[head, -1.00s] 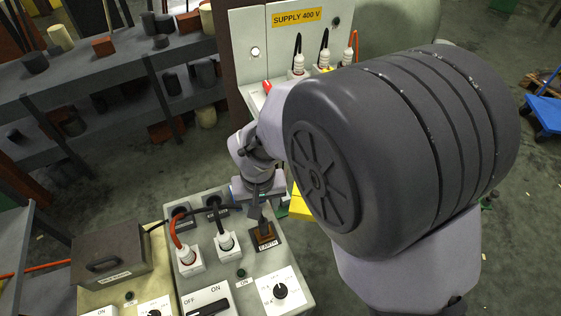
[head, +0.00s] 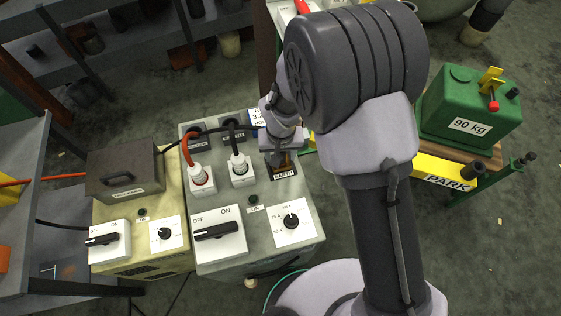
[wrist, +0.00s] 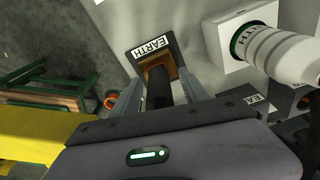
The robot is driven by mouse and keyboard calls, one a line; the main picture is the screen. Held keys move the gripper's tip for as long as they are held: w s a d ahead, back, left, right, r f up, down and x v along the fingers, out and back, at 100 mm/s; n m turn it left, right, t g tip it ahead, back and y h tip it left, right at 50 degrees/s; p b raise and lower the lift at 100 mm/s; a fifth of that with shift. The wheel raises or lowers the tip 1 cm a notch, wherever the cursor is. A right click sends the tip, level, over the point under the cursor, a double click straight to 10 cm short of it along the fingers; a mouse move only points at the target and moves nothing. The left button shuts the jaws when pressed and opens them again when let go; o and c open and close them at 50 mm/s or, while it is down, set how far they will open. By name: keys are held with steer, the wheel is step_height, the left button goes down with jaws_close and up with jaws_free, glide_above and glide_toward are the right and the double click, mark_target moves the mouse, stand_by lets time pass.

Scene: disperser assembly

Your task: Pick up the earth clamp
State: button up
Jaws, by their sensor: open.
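The earth clamp (wrist: 158,88) is a dark upright handle on a brown base, beside a label reading EARTH, on the grey cabinet. In the head view its brown part (head: 289,159) shows just above the EARTH label, partly covered by my gripper (head: 278,160). In the wrist view my gripper (wrist: 160,95) is open, with one finger on each side of the dark handle. The lower handle is hidden behind the gripper body. I cannot tell whether either finger touches it.
White plugs with a red cable (head: 201,179) and a black cable (head: 241,170) stand left of the clamp. A rotary switch (head: 218,231) and a dial (head: 291,221) are in front. A green 90 kg block (head: 468,105) stands at right, beside a yellow PARK beam (head: 440,174).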

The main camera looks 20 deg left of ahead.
steer(key=shift+r, duration=0.15)
steer(key=shift+c, duration=1.1)
jaws_close()
